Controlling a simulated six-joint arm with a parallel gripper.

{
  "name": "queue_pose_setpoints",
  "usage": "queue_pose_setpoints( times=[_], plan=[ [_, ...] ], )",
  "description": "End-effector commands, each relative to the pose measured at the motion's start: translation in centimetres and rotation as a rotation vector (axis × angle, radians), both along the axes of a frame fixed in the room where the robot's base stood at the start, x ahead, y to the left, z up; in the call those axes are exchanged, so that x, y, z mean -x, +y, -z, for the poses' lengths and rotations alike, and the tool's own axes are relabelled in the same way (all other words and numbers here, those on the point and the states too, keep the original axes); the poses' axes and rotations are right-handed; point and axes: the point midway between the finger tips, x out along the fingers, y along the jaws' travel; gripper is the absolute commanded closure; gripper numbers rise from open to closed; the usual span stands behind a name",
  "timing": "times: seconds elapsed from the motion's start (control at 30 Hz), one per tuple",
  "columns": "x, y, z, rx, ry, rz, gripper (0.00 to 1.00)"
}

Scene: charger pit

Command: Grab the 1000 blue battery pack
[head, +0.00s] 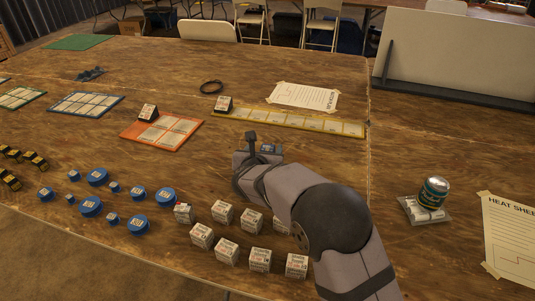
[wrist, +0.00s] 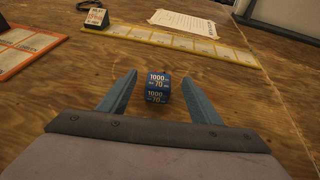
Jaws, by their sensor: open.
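The blue battery pack (wrist: 157,88) stands on the wooden table in the wrist view, with "1000" and "70" printed on its top and front faces. My gripper (wrist: 160,80) is open, with one finger to the left of the pack and one to the right. Gaps show between the pack and both fingers. In the head view the pack (head: 268,149) shows only as a small blue piece beside my gripper (head: 258,143), which hides most of it.
White printed cubes (head: 226,250) and blue round pieces (head: 97,177) stand near the front edge. A yellow strip (head: 290,121), an orange board (head: 161,134) and a blue board (head: 86,103) lie behind. A can (head: 433,192) stands at right. Bare table surrounds the pack.

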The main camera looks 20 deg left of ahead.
Motion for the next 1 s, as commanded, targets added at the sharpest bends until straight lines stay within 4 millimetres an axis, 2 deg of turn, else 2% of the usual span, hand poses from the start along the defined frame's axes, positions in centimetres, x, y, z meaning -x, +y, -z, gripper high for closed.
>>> queue_pose_setpoints(
  times=[0.17,0.23,0.4,0.73,0.77,0.93,0.97,1.0],
  plan=[
    [0.0,0.0,2.9,0.004,0.003,0.0,0.42],
    [-1.1,0.0,2.7,0.001,0.0,0.003,0.42],
    [-2.4,0.3,3.4,0.002,0.001,-0.001,0.42],
    [-2.8,0.3,3.5,0.001,0.0,0.0,0.42],
    [-2.8,0.3,3.5,0.001,0.0,0.0,0.47],
    [-2.8,0.3,3.5,0.001,0.0,0.0,0.88],
    [-2.8,0.3,3.5,0.001,0.0,0.0,0.93],
    [-2.8,0.4,3.4,0.0,-0.003,0.0,0.93]
  ],
)
